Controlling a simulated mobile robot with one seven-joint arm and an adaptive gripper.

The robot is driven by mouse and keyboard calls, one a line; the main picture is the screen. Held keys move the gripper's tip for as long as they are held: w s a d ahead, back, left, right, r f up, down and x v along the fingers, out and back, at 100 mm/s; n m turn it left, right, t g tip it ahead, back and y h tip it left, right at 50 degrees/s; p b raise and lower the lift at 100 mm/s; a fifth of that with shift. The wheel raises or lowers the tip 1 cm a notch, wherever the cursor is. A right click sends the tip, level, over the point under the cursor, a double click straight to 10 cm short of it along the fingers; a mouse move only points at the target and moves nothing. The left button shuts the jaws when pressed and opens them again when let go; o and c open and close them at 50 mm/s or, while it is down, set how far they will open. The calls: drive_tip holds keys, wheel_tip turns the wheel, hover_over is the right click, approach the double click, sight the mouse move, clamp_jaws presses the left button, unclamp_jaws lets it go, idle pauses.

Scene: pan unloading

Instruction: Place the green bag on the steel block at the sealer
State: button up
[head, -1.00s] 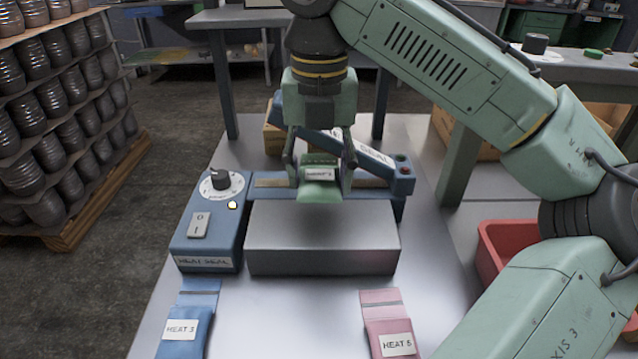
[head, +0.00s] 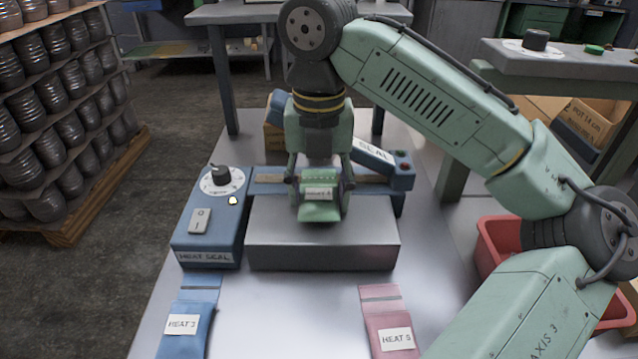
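The green bag (head: 319,211) has a white label and hangs between the fingers of my gripper (head: 320,186). My gripper is shut on it, with one finger at each side. The bag is over the back part of the steel block (head: 322,245), a grey box in front of the sealer. I cannot tell whether the bag's lower edge touches the block's top. The sealer (head: 211,226) is blue, with a dial and switch box at left and a raised "SEAL" arm (head: 373,152) behind my gripper. My gripper hides part of the sealer's bar.
A blue bag (head: 184,335) labelled "HEAT 3" and a pink bag (head: 389,335) labelled "HEAT 5" lie on the table in front of the block. A red bin (head: 490,240) stands at right. The table between the two bags is clear.

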sight(319, 191)
drive_tip(key=o, duration=0.4)
drive_tip(key=shift+c, duration=0.2)
drive_tip(key=shift+r, duration=0.1)
wheel_tip(319, 191, up, 13)
drive_tip(key=p, duration=0.1)
